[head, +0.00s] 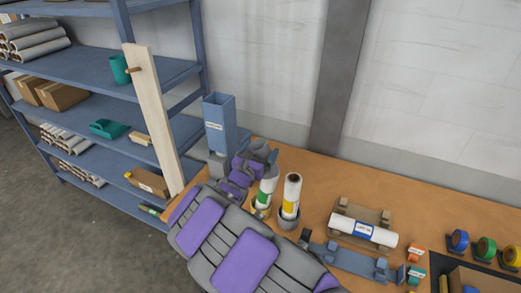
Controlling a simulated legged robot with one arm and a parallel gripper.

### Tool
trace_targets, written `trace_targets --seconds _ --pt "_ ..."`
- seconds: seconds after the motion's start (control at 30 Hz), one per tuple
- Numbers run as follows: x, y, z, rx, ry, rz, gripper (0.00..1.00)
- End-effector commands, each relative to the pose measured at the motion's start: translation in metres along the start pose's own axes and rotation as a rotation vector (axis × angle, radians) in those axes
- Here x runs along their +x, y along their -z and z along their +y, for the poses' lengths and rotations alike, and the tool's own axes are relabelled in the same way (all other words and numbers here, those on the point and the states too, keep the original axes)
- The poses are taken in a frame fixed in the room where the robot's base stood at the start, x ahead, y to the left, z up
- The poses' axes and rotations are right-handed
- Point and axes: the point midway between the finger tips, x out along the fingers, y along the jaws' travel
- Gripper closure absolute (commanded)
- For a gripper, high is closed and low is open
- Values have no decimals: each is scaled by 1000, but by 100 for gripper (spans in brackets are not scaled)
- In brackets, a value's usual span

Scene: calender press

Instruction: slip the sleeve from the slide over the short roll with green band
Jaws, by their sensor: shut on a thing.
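The short roll with green band (266,190) stands in a small tan holder (261,212) on the bench. It is white and leans a little to the right. My gripper (268,162) is at the roll's upper end and covers its top. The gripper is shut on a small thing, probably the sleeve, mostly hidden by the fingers. I cannot tell whether it is around the roll or just above it. The slide (219,122), probably the tall blue box with a white label, stands behind my gripper to the left. Its lower end is partly hidden by my arm.
A yellow-banded roll (291,196) stands close on the right in a grey cup (288,221). A blue-banded roll (363,229) lies on a wooden cradle, behind a blue rail (345,262). Coloured tape rolls (486,248) are at far right. A wooden post (153,120) stands left, before shelves.

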Motion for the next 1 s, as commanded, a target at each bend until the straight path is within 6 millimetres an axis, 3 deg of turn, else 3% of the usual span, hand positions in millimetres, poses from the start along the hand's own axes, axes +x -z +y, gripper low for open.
trace_targets --seconds 0.03,0.33,0.37,0.67,1.0 --pt "-1 22 -4 -1 6 40 86" --pt "0 25 -3 -2 5 43 86" --pt "0 25 -3 -2 5 43 0" --pt "-9 22 1 -3 1 37 0" --pt "-73 17 -2 -6 -3 33 0"
